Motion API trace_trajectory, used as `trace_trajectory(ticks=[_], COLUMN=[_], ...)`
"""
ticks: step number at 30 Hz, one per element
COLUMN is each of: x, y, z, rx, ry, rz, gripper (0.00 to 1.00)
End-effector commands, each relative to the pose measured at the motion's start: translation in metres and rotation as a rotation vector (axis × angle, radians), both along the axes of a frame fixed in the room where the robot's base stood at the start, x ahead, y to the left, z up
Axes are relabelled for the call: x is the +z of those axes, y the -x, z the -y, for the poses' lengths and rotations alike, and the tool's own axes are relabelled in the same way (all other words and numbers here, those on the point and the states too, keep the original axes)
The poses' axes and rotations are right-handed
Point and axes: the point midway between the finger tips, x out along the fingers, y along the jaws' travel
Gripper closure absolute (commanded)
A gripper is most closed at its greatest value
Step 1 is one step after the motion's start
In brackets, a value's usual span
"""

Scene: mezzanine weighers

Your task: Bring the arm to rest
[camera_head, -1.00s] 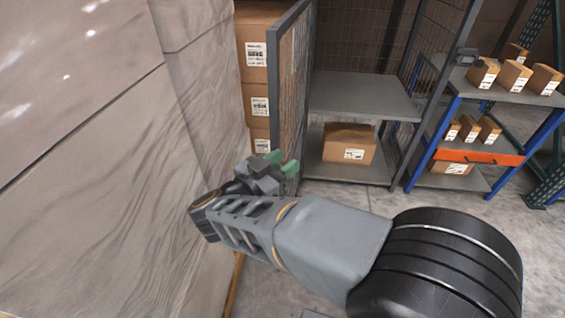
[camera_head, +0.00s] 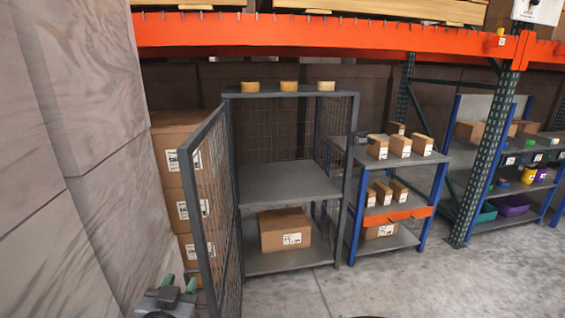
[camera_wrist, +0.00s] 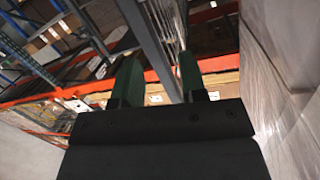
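My gripper (camera_head: 179,285) shows at the bottom left of the head view, with its green fingertips pointing up and nothing between them. In the wrist view my gripper (camera_wrist: 160,72) has its two green fingers apart with a clear gap. Most of my arm is below the head view's lower edge. The gripper is near the pale wrapped wall of goods and the open mesh door (camera_head: 206,205), apparently not touching either.
A grey mesh cage (camera_head: 290,183) holds a cardboard box (camera_head: 285,231) on its bottom shelf. A blue-framed rack (camera_head: 411,158) with small boxes stands to its right. Stacked cartons (camera_head: 175,150) are behind the door. An orange beam (camera_head: 320,32) crosses above. Concrete floor (camera_head: 400,288) is clear in front.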

Motion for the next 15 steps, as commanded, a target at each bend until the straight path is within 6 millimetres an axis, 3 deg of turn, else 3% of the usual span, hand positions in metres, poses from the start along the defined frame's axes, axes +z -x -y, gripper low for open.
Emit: trace_trajectory(ticks=[1, 3, 5, 8, 11, 14, 15], x=[-0.006, -0.009, -0.009, -0.008, -0.007, -0.003, -0.001], y=[0.006, 0.013, 0.018, 0.025, 0.031, 0.034, 0.036], z=[-0.019, -0.037, -0.044, -0.037, -0.007, 0.046, 0.074], rx=[0.139, 0.318, 0.45, 0.624, 0.735, 0.77, 0.76], ry=[-0.03, -0.06, -0.069, -0.05, 0.011, 0.103, 0.145], rz=[-0.041, -0.115, -0.19, -0.334, -0.501, -0.686, -0.764], gripper=[0.61, 0.61, 0.61, 0.61, 0.61, 0.61, 0.61])
